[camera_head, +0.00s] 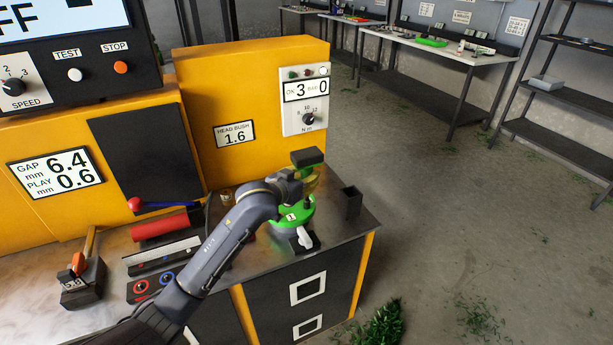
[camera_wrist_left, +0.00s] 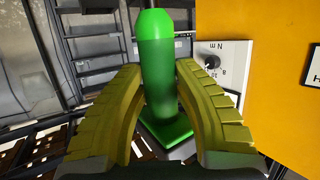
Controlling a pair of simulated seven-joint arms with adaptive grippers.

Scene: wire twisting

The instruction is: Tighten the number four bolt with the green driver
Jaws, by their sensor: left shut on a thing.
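The green driver (camera_wrist_left: 155,75) stands between the yellow fingers of my left gripper (camera_wrist_left: 158,85) in the left wrist view, and the gripper is shut on it. In the head view my left gripper (camera_head: 312,186) is over the right end of the bench, just above a round green part (camera_head: 292,218) with a small "1" label. The arm and gripper hide most of the driver there. I cannot make out the number four bolt or the driver's tip. My right gripper is not in view.
A yellow housing (camera_head: 250,75) with a torque dial panel (camera_head: 304,103) stands close behind the gripper. A dark upright holder (camera_head: 352,203) is at the bench's right edge. A red roller (camera_head: 160,228) and a switch box (camera_head: 155,287) lie left. Open floor is to the right.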

